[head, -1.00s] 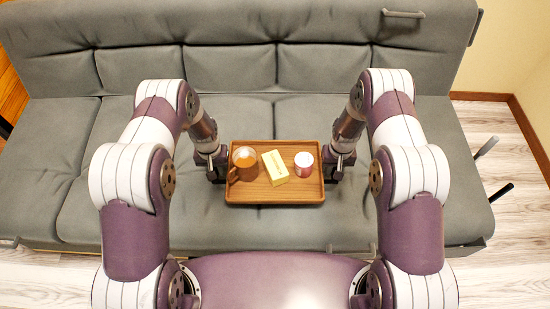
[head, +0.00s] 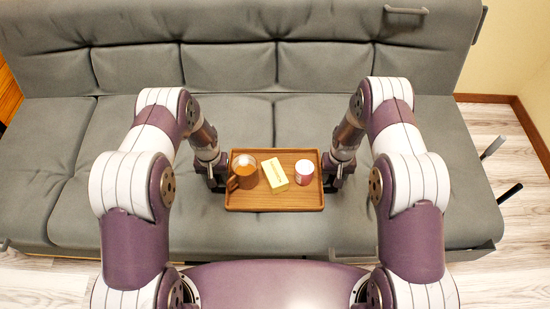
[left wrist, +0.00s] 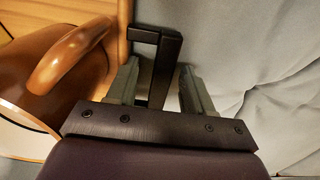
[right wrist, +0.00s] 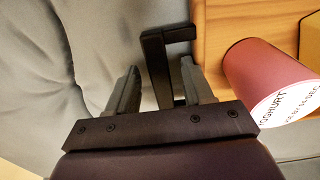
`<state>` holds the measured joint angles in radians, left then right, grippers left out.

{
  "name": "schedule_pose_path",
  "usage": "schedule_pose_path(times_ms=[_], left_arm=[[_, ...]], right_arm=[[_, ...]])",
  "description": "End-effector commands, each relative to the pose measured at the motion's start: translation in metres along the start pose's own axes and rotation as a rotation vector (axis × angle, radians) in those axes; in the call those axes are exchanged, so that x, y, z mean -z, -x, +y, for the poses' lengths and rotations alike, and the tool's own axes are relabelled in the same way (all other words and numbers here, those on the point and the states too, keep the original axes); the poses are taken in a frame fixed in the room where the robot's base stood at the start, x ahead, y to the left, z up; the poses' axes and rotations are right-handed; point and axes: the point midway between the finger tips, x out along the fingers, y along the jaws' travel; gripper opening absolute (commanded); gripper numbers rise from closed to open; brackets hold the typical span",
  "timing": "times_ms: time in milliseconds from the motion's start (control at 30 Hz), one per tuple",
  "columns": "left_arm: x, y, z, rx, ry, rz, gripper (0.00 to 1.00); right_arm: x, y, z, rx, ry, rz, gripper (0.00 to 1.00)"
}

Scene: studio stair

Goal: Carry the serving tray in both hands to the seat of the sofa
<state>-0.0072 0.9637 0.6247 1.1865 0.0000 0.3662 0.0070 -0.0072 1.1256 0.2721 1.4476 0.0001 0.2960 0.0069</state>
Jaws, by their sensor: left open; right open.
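The brown wooden serving tray (head: 300,203) is level over the front middle of the grey sofa's seat (head: 130,215) and appears to rest on it. It carries an orange-brown mug or jug (head: 245,172), a yellow box (head: 274,174) and a red-and-white yoghurt cup (head: 304,172), all upright or flat. My left gripper (head: 217,182) is at the tray's left end, open, with the black handle (left wrist: 168,65) between its fingers. My right gripper (head: 333,180) is at the right end, open, with the other black handle (right wrist: 158,65) between its fingers. Gaps show beside both handles.
The sofa's backrest (head: 230,65) rises behind the tray. Free seat lies to both sides and behind the tray. Dark levers (head: 510,193) stick out at the sofa's right side. Pale wooden floor (head: 520,245) shows at right.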

Motion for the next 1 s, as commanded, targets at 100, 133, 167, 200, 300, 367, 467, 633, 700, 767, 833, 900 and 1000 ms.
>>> schedule_pose_path(times_ms=[100, 133, 167, 200, 300, 367, 467, 633, 700, 767, 833, 900, 1000], left_arm=[[0.000, 0.001, 0.000, 0.000, 0.000, 0.000, 0.51], [0.000, 0.003, 0.000, 0.000, 0.000, 0.001, 0.51], [0.001, 0.006, 0.000, 0.000, 0.000, 0.002, 0.51], [0.001, 0.012, 0.000, 0.000, 0.000, 0.003, 0.51], [0.001, 0.036, 0.000, 0.000, 0.000, 0.004, 0.51], [0.001, 0.053, 0.000, 0.000, 0.000, 0.004, 0.51], [0.001, 0.079, 0.000, 0.000, 0.000, 0.005, 0.51], [0.001, 0.110, 0.000, 0.000, 0.000, 0.002, 0.51], [0.000, 0.117, 0.000, 0.000, 0.000, 0.001, 0.51], [0.000, 0.119, 0.000, 0.000, 0.000, -0.001, 0.51], [0.000, 0.120, 0.000, 0.000, 0.000, -0.001, 0.51], [0.000, 0.120, 0.000, 0.000, 0.000, -0.001, 0.51], [0.000, 0.120, 0.000, 0.000, 0.000, -0.001, 0.51]], right_arm=[[0.000, 0.000, 0.000, 0.000, 0.000, 0.000, 0.51], [0.000, 0.000, 0.000, 0.000, 0.000, 0.000, 0.51], [0.000, 0.000, 0.000, 0.000, 0.000, 0.000, 0.51], [0.000, 0.000, 0.000, 0.000, 0.000, 0.000, 0.51], [0.000, 0.000, 0.000, 0.000, 0.000, 0.000, 0.51], [0.000, 0.000, 0.000, 0.000, 0.000, 0.000, 0.51], [0.000, 0.000, 0.000, 0.000, 0.000, 0.000, 0.51], [0.000, 0.000, 0.000, 0.000, 0.000, 0.000, 0.51], [0.000, 0.000, 0.000, 0.000, 0.000, 0.000, 0.51], [0.001, 0.005, 0.000, 0.000, 0.000, 0.002, 0.51], [0.001, 0.016, 0.000, 0.000, 0.000, 0.003, 0.51], [0.001, 0.033, 0.000, 0.000, 0.000, 0.003, 0.51], [0.001, 0.061, 0.000, 0.000, 0.000, 0.005, 0.51]])
